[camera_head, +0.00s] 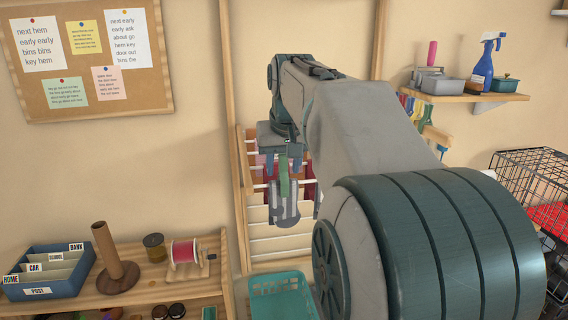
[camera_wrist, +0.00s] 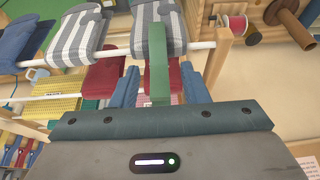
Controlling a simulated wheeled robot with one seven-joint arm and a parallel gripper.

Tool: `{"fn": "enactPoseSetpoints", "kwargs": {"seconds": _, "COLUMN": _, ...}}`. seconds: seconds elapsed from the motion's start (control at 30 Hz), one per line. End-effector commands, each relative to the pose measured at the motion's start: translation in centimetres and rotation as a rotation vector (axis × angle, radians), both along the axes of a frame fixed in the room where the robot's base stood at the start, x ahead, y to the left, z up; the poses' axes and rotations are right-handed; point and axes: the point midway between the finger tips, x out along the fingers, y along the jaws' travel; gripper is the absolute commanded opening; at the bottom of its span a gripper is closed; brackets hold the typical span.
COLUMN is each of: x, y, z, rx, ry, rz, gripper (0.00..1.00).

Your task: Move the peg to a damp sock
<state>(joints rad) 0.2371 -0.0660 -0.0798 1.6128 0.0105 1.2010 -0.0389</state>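My gripper (camera_head: 284,171) points down in front of the drying rack (camera_head: 241,200). In the wrist view, the two blue fingers of my gripper (camera_wrist: 160,68) stand apart on either side of a green peg (camera_wrist: 158,72). A narrow gap shows between the peg and each finger. The peg's far end overlaps a grey-and-white striped sock (camera_wrist: 172,38) draped over a white rod. A second striped sock (camera_wrist: 78,40) hangs to the left in the wrist view. I cannot tell which socks are damp.
Red (camera_wrist: 104,78), yellow (camera_wrist: 50,100) and navy (camera_wrist: 22,42) cloths hang nearby on the rods. A teal basket (camera_head: 275,290) stands below the rack. A wooden shelf (camera_head: 205,295) stands at left, with a thread spool (camera_head: 184,252). More pegs or cloths hang at right.

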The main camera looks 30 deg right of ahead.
Motion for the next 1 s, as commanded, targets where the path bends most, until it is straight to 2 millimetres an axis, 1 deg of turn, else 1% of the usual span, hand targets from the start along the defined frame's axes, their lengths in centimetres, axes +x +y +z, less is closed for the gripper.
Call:
{"fn": "enactPoseSetpoints", "kwargs": {"seconds": 0.2, "x": 0.0, "y": 0.0, "z": 0.1, "rx": 0.000, "ry": 0.000, "rz": 0.000, "gripper": 0.41}}
{"fn": "enactPoseSetpoints", "kwargs": {"seconds": 0.33, "x": -0.4, "y": 0.1, "z": 1.2, "rx": -0.001, "ry": -0.003, "rz": 0.000, "gripper": 0.41}}
{"fn": "enactPoseSetpoints", "kwargs": {"seconds": 0.43, "x": -1.1, "y": 0.3, "z": 2.9, "rx": -0.001, "ry": -0.005, "rz": 0.000, "gripper": 0.41}}
{"fn": "enactPoseSetpoints", "kwargs": {"seconds": 0.7, "x": -3.3, "y": 1.0, "z": 8.7, "rx": -0.001, "ry": -0.005, "rz": 0.000, "gripper": 0.41}}
{"fn": "enactPoseSetpoints", "kwargs": {"seconds": 0.8, "x": -4.1, "y": 1.2, "z": 10.4, "rx": -0.001, "ry": -0.004, "rz": 0.000, "gripper": 0.41}}
{"fn": "enactPoseSetpoints", "kwargs": {"seconds": 0.9, "x": -4.6, "y": 1.3, "z": 11.7, "rx": -0.001, "ry": -0.002, "rz": 0.000, "gripper": 0.41}}
{"fn": "enactPoseSetpoints", "kwargs": {"seconds": 1.0, "x": -4.9, "y": 1.4, "z": 12.4, "rx": 0.000, "ry": -0.001, "rz": 0.000, "gripper": 0.41}}
